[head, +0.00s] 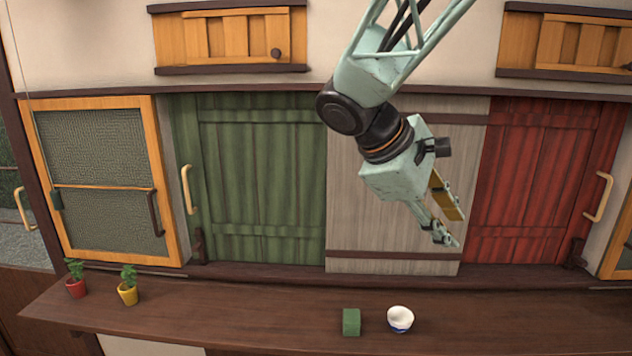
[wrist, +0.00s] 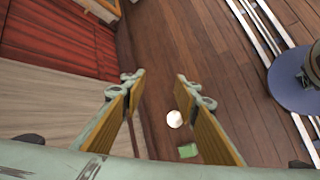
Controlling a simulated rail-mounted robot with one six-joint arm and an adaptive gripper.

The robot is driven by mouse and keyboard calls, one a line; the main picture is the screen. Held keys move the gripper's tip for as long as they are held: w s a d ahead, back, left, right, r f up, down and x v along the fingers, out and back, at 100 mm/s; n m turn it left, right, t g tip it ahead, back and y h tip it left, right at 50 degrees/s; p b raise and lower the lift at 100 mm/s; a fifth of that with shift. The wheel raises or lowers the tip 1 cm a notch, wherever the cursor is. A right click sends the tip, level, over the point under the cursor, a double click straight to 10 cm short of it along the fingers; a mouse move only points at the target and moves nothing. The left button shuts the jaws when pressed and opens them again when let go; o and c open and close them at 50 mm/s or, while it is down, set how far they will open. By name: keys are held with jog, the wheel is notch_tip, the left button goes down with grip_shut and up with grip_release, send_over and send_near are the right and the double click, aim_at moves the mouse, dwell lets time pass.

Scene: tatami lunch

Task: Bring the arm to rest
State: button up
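My gripper (head: 450,227) hangs in the air in front of the pale grey wooden panel, above the long counter. In the wrist view my gripper (wrist: 160,80) has its two fingers well apart, with nothing held between them. The arm is bent, with the gripper pointing down and to the right in the head view.
A green block (head: 351,322) and a white bowl with blue (head: 400,319) stand on the brown counter (head: 240,308), below the gripper. Two potted plants, red (head: 76,287) and yellow (head: 128,293), stand at its left. Green (head: 262,180) and red (head: 545,175) doors flank the panel.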

jog(key=s+a+f+m+y, duration=0.1)
jog(key=s+a+m+y, duration=0.1)
jog(key=s, duration=0.8)
jog(key=s+a+f+m+y+b, duration=0.1)
jog(key=s+a+m+y, duration=0.1)
jog(key=s, duration=0.9)
jog(key=s+a+f+m+t+y, duration=0.1)
jog(key=s+m+y, duration=0.3)
jog(key=s, duration=0.6)
jog(key=shift+s+a+f+m+b, duration=0.4)
jog(key=shift+a+m, duration=0.2)
jog(key=shift+m, duration=0.4)
jog(key=shift+w, duration=0.1)
